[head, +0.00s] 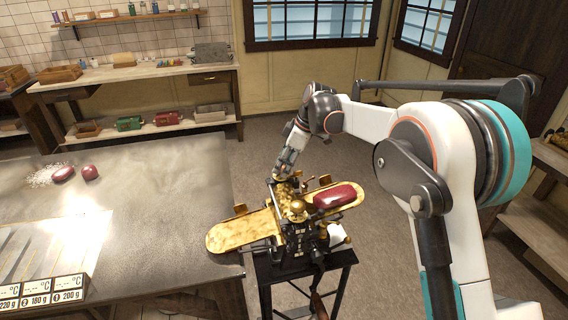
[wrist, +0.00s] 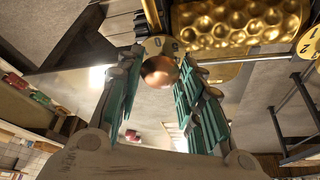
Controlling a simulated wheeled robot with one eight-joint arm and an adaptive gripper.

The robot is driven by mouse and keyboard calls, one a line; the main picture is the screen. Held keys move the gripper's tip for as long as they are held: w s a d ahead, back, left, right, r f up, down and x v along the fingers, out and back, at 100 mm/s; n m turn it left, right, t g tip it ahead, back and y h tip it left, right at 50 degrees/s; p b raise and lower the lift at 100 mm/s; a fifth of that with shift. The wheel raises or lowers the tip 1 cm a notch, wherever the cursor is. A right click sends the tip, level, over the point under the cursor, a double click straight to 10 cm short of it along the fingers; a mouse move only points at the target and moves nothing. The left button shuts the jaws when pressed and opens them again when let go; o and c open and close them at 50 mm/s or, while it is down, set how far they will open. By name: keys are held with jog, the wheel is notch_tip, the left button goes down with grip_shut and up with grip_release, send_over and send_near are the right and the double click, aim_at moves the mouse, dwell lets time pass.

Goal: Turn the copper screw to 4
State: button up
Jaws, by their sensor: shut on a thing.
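The copper screw (wrist: 160,72) shows in the wrist view as a round copper knob between my teal-padded fingers. My gripper (wrist: 160,68) is shut on it. Behind the knob is a small brass dial (wrist: 156,46) with a 0 readable; its other marks are hidden or too small. In the head view my gripper (head: 284,172) reaches down at the back of the drop roller (head: 298,236), and the screw is hidden there. The roller is black with brass parts. A gold dimpled roller (wrist: 245,22) shows beside the dial in the wrist view.
A dark red slab (head: 338,195) lies on the roller's right gold tray. A second numbered dial (wrist: 309,42) shows at right in the wrist view.

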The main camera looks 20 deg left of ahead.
jog(key=n+g, duration=0.1)
jog(key=n, duration=0.1)
jog(key=n+p, duration=0.1)
jog(key=n, duration=0.1)
jog(key=shift+w+f+g+h, duration=0.1)
jog(key=shift+w+g+h, duration=0.1)
jog(key=shift+g+h, duration=0.2)
jog(key=shift+w+n+g+h+p, duration=0.1)
jog(key=shift+n+g+h+p, duration=0.3)
jog(key=shift+n, duration=1.7)
jog(key=o, duration=1.1)
jog(key=shift+c, duration=0.2)
jog(key=v, duration=1.2)
jog(key=shift+w, duration=0.15)
